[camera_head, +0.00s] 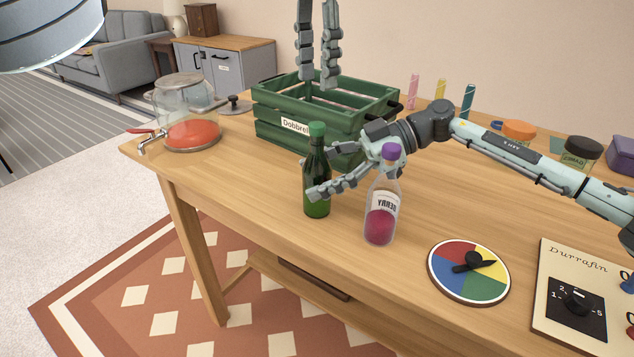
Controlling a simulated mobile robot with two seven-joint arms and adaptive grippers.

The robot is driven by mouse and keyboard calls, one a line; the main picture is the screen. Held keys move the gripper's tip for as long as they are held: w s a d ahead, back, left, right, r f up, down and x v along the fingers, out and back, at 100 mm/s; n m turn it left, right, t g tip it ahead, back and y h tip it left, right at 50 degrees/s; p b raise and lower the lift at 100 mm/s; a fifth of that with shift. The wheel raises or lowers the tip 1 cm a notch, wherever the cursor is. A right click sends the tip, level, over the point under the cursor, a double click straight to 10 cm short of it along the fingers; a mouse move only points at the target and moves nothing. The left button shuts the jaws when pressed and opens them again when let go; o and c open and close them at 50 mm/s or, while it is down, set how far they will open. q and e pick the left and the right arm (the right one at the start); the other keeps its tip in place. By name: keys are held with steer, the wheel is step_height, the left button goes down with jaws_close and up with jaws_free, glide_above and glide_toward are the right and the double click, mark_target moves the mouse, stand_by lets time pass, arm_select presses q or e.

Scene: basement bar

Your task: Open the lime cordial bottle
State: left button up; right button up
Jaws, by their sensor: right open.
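A green glass bottle (316,160) with a green cap stands upright near the table's front edge; the cap is on. No label shows on it, so I cannot confirm it is the lime cordial. My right gripper (324,170) is open at this bottle, one finger crossing in front of its lower body and the other at its right side; I cannot tell whether they touch it. My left gripper (318,82) points down over the green crate, with a narrow gap between its fingers and nothing visible between them. It is apart from the bottle.
A purple-capped berry bottle (381,205) stands close right of the green bottle. The green crate (277,129) is behind. A glass dispenser (190,105) stands left. A coloured disc (468,272) and dial board (560,260) lie right. Jars (581,152) stand farther back.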

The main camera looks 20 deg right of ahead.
jaws_close()
jaws_free()
steer(key=shift+d, duration=0.1)
